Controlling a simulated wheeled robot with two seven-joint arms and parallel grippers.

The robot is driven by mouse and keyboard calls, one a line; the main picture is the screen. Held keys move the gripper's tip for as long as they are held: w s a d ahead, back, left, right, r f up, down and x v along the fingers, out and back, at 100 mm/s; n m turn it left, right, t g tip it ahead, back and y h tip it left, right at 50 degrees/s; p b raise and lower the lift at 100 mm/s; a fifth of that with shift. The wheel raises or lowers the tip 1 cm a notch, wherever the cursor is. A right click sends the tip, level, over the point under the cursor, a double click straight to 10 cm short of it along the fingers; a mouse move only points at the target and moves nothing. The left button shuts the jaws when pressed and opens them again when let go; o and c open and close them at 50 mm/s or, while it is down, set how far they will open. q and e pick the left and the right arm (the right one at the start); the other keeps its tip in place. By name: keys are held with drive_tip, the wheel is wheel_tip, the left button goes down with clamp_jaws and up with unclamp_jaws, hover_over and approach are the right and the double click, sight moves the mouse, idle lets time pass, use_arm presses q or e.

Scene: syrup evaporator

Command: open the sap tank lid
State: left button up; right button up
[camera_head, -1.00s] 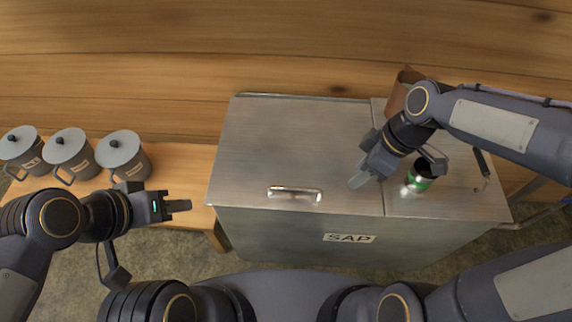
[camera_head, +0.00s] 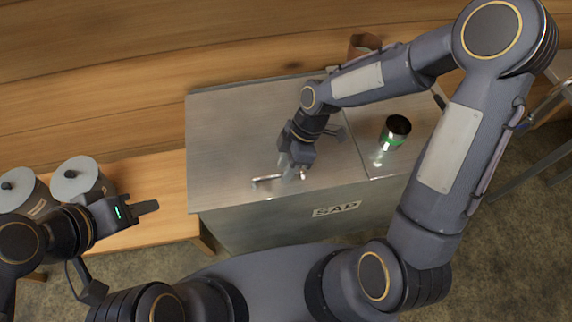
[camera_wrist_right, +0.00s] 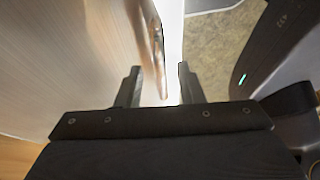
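The metal sap tank (camera_head: 270,222) stands in front of me with its SAP label facing me. Its flat lid (camera_head: 235,130) lies shut, and the bar handle (camera_head: 266,181) is near the lid's front edge. My right gripper (camera_head: 291,174) is over the handle's right part and hides some of it. In the right wrist view the fingers (camera_wrist_right: 158,88) are apart, with the shiny handle (camera_wrist_right: 158,45) just ahead between them; contact cannot be told. My left gripper (camera_head: 148,207) is left of the tank, away from it, its fingers seen edge-on.
A can with a green band (camera_head: 395,132) stands on the tank top's right section. Grey lidded pots (camera_head: 80,180) stand on a wooden bench (camera_head: 155,185) at the left. A brown container (camera_head: 363,45) is behind the tank, near the plank wall (camera_head: 150,60).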

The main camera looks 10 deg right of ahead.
drive_tip(key=shift+f, duration=0.1)
clamp_jaws()
idle(0.3)
